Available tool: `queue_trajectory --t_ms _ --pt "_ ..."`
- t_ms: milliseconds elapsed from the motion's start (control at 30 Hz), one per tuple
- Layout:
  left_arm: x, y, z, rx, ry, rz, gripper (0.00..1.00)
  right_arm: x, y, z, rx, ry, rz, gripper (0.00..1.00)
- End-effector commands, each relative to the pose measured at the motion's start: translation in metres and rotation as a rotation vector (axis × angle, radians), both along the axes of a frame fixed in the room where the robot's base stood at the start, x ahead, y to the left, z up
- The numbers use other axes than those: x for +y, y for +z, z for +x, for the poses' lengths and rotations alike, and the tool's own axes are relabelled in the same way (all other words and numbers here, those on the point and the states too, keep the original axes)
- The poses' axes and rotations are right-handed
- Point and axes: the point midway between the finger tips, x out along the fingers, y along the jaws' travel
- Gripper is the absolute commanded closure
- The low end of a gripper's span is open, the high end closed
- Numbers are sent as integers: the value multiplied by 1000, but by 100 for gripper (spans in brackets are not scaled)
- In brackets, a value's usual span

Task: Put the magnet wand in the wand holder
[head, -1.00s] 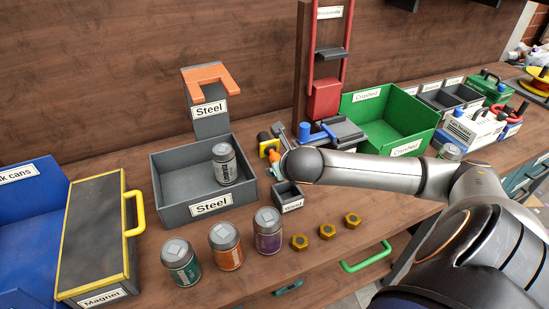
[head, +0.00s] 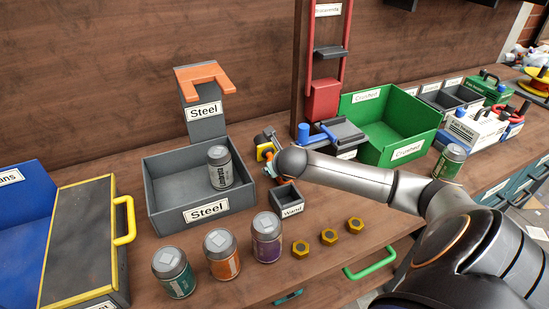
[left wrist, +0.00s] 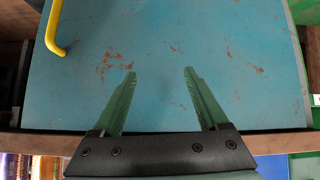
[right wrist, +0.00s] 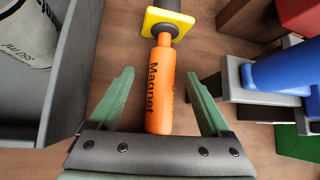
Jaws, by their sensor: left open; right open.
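The magnet wand has an orange handle marked "Magnet" (right wrist: 160,90) and a square yellow guard (right wrist: 166,24) in the right wrist view. In the head view its yellow guard (head: 265,152) shows right of the Steel bin, with the handle mostly hidden by my arm. My right gripper (right wrist: 160,78) is open, with one finger on each side of the handle and gaps between. My left gripper (left wrist: 158,70) is open and empty, outside the head view.
A grey Steel bin (head: 160,210) holding a can (head: 220,166) stands left of the wand. Several cans and gold nuts (head: 328,237) line the front. A grey vise-like device with a blue handle (head: 324,134) and the green Crushed bin (head: 410,146) stand to the right.

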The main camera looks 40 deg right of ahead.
Motion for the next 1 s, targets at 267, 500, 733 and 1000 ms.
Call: queue_trajectory --t_ms 267,500,733,1000 --pt "-1 -6 5 -3 -4 -1 24 -16 -22 21 0 -1 2 19" --pt "-2 -3 8 -10 -6 -2 24 -17 -24 23 0 1 1 19" --pt "-3 -3 7 -10 -6 -2 24 -17 -24 23 0 1 1 38" --pt "-3 -4 4 -3 -7 -2 24 -17 -24 23 0 1 1 68"
